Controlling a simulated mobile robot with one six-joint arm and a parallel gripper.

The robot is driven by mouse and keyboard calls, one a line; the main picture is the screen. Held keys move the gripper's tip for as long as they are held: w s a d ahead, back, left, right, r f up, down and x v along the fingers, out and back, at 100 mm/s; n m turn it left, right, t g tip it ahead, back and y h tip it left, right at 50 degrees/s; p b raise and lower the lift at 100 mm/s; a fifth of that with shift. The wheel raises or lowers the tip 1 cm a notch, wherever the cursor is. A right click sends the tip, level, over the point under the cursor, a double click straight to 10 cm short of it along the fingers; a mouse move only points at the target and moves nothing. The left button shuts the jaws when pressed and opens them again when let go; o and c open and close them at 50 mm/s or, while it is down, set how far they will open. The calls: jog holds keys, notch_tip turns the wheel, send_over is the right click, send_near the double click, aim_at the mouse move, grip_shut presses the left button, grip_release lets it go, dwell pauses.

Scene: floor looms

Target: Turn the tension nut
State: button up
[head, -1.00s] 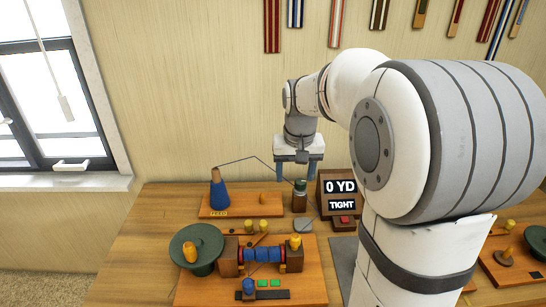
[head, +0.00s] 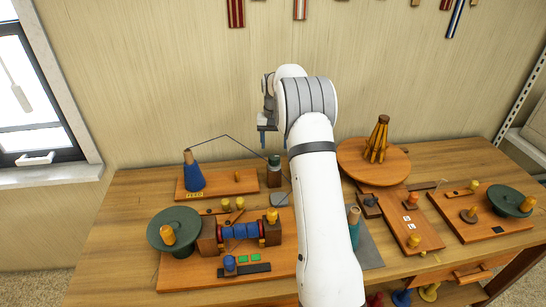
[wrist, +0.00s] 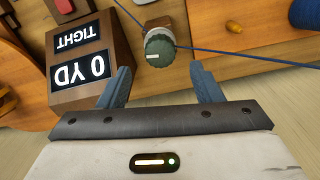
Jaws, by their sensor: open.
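The tension nut (head: 274,160) is a dark green ribbed knob on a wooden post left of my arm. A blue thread passes by it. In the wrist view the nut (wrist: 159,49) lies just ahead of the gap between my fingers, near its middle, with a white mark on its face. My gripper (wrist: 161,72) is open and empty, its two blue fingers spread to either side of the nut and apart from it. In the head view my gripper (head: 273,141) is just above the nut, partly behind my arm.
A display box (wrist: 84,58) reading "0 YD" and "TIGHT" stands close left of my fingers in the wrist view; my arm hides it in the head view. A blue thread cone (head: 194,173), a green dish (head: 174,229) and a round wooden turntable (head: 350,165) are nearby.

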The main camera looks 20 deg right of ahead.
aim_at(274, 156)
notch_tip(274, 156, down, 7)
jog(key=shift+r+p, duration=0.2)
jog(key=shift+p, duration=0.15)
jog(key=c, duration=0.9)
jog(key=shift+a, duration=0.2)
jog(key=shift+c, duration=0.5)
jog(key=shift+d, duration=0.15)
